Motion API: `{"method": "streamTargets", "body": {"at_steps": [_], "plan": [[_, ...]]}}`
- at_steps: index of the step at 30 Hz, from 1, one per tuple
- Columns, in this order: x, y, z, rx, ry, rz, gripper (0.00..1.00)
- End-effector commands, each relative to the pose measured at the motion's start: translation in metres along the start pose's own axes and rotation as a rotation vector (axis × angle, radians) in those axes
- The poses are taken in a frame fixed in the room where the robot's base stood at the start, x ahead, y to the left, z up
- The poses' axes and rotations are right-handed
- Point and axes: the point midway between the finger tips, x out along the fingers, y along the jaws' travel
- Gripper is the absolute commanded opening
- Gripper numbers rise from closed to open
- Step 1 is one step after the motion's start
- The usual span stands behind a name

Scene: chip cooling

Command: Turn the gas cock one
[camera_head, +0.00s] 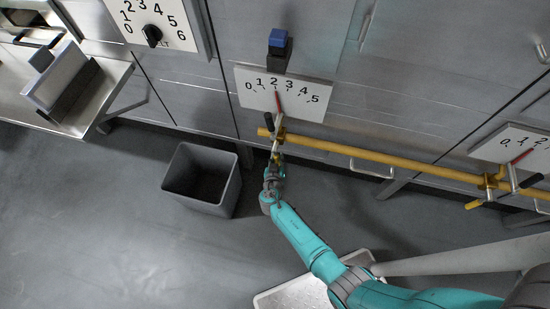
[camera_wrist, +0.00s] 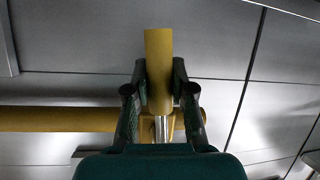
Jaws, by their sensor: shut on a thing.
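My gripper (camera_head: 275,160) is at the yellow gas pipe (camera_head: 350,154), below the left dial plate. In the wrist view my gripper (camera_wrist: 159,78) is shut on the yellow handle of a gas cock (camera_wrist: 158,55), one finger on each side. The handle points up in that view, across the line of the pipe (camera_wrist: 60,119). The dial plate (camera_head: 310,99) is marked 0 to 5, and its red pointer (camera_head: 278,103) stands near 2 to 3. In the head view my gripper mostly hides this handle.
A second gas cock (camera_head: 474,204) with its own dial (camera_head: 495,150) is at the right. A grey bin (camera_head: 233,190) stands on the floor to the left of my gripper. A knob dial (camera_head: 180,38) is at the top left. Metal cabinets lie behind the pipe.

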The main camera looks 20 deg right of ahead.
Motion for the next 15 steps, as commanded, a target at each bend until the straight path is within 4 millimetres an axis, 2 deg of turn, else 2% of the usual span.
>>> {"method": "streamTargets", "body": {"at_steps": [15], "plan": [[-0.010, 0.035, -0.006, -0.421, -0.091, 0.176, 0.00]]}}
